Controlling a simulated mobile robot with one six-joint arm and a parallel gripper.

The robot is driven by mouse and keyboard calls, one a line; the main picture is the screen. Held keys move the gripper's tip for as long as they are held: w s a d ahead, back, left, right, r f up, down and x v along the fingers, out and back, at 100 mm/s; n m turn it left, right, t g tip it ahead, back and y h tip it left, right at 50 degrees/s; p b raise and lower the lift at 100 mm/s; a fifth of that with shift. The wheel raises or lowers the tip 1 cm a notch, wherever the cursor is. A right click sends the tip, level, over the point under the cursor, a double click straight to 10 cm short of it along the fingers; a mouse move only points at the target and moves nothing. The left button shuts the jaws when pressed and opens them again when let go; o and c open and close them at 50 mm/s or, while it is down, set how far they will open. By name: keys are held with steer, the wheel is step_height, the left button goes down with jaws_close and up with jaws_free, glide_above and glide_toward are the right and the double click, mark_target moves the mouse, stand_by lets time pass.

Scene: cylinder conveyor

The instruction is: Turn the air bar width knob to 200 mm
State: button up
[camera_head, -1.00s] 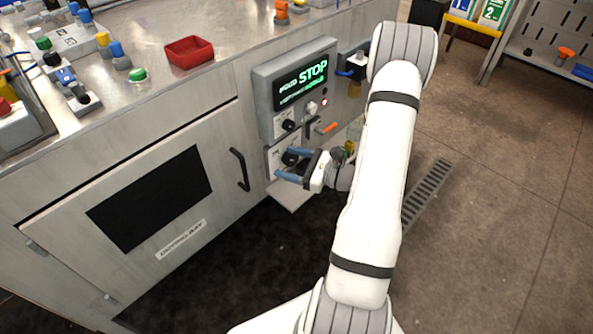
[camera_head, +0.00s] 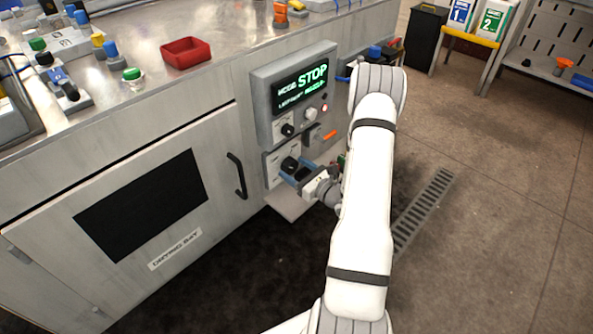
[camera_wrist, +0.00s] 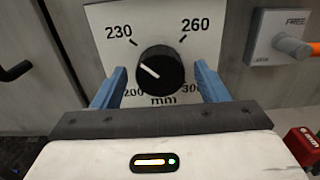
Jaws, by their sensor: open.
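The air bar width knob (camera_wrist: 160,68) is a round black dial with a white pointer line on a white scale plate (camera_wrist: 104,15) marked 200, 230, 260 and 300 mm. Its pointer aims left and slightly up, between 200 and 230. In the head view the knob (camera_head: 290,163) is on the lower panel, partly behind my fingers. My gripper (camera_wrist: 161,72) is open, with one blue finger on each side of the knob. Visible gaps separate the fingers from the knob in the wrist view; I cannot tell their depth. My gripper (camera_head: 298,174) also shows in the head view.
Above is a control box with a STOP display (camera_head: 302,85) and another black knob (camera_head: 287,130). An orange-tipped lever (camera_wrist: 294,46) sits right of the scale plate. A black door handle (camera_head: 237,175) is to the left. A red tray (camera_head: 186,52) stands on the bench top.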

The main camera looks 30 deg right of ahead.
steer(key=c, duration=1)
steer(key=shift+f+n+b, duration=0.1)
steer(key=shift+n+b, duration=0.25)
steer(key=shift+n, duration=0.05)
steer(key=n+b, duration=0.3)
steer(key=shift+f+n, duration=0.15)
steer(key=shift+n, duration=0.25)
steer(key=n+b, duration=0.5)
steer(key=b, duration=0.1)
steer(key=shift+a+f, duration=0.1)
steer(key=n+b, duration=0.5)
steer(key=shift+n+b, duration=1.2)
steer(key=shift+n, duration=0.4)
steer(key=shift+r, duration=0.2)
